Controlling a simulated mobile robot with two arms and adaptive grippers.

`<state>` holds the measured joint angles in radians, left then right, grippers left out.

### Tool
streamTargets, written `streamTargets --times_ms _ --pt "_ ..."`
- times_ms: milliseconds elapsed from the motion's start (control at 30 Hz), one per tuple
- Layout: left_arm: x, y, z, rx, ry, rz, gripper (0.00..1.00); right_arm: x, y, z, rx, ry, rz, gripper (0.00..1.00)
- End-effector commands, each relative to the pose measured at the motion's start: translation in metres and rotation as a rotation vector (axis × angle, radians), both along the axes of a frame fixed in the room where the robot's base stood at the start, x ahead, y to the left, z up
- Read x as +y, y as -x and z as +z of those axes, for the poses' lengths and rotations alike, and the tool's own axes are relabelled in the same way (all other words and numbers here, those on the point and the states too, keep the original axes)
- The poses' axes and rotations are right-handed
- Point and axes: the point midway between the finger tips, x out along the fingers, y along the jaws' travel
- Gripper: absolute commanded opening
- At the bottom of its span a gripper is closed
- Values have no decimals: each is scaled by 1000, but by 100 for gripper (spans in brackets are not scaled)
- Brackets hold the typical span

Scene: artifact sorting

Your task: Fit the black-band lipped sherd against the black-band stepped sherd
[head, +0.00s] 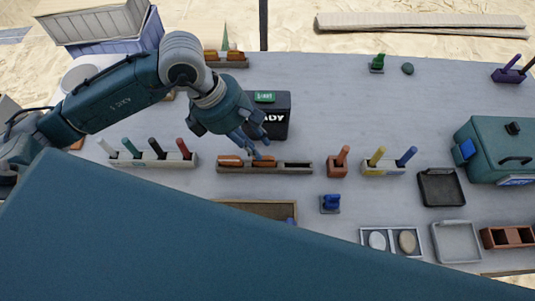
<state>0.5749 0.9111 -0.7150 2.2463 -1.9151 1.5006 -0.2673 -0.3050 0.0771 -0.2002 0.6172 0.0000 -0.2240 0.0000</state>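Two orange pieces, probably the sherds, sit in a long brown slotted holder (265,172) at mid-table: a left piece (230,161) and a right piece (264,162). Black bands, lip or step are too small to make out. The holder's right part is empty. My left gripper (254,147) points down just above and behind the two pieces, its fingertips close to the right one. I cannot tell whether it touches or grasps it. My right gripper is out of view.
A black box (275,115) stands close behind the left gripper. Holders with coloured pegs flank the slotted holder: a long one (151,161) left, a brown block (337,168) and a pale block (383,169) right. A large teal part of mine hides the near left table.

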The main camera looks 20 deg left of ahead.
Motion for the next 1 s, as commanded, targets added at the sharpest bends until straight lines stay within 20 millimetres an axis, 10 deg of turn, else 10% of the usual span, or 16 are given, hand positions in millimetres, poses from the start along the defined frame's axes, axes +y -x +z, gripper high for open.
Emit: streamTargets --times_ms 867,1000 --pt "-23 -10 -70 -2 -1 0 24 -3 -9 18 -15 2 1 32" --pt "-23 -10 -69 -2 -1 1 0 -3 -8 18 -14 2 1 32"
